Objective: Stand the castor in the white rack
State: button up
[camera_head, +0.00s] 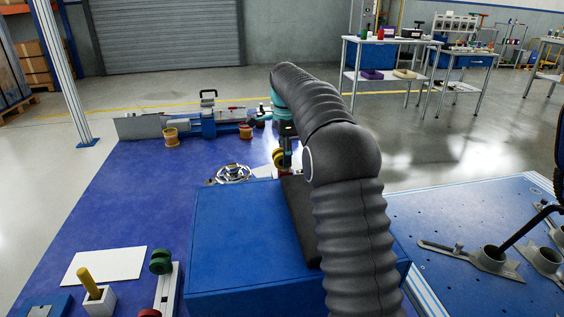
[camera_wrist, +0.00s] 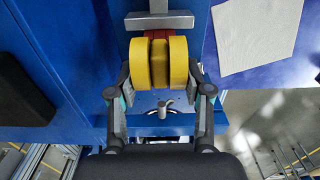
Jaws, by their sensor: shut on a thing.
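The yellow castor (camera_wrist: 159,62) with twin wheels sits between the two fingers of my gripper (camera_wrist: 160,92), which is shut on it. In the head view the yellow castor (camera_head: 279,158) shows small beside the far end of my arm, held by my gripper (camera_head: 285,140), which is partly hidden by the arm. Beyond the wheels in the wrist view are a red part and a pale grey crossbar (camera_wrist: 158,20); I cannot tell if they touch the castor. A white rack (camera_head: 166,288) stands at the front left of the head view, with a green wheel and a red wheel at it.
A large blue box (camera_head: 235,240) stands under my arm. A white sheet (camera_head: 105,265) and a white block with a yellow peg (camera_head: 94,286) lie at the left. A round silver part (camera_head: 234,173) and a blue vise-like fixture (camera_head: 208,122) are farther back.

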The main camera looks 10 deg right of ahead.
jog(key=shift+r, duration=0.15)
jog(key=shift+r+p, duration=0.75)
jog(key=shift+p, duration=0.15)
jog(key=shift+r, duration=0.3)
jog(key=shift+r, duration=0.35)
jog(key=shift+r, duration=0.3)
jog(key=shift+r, duration=1.9)
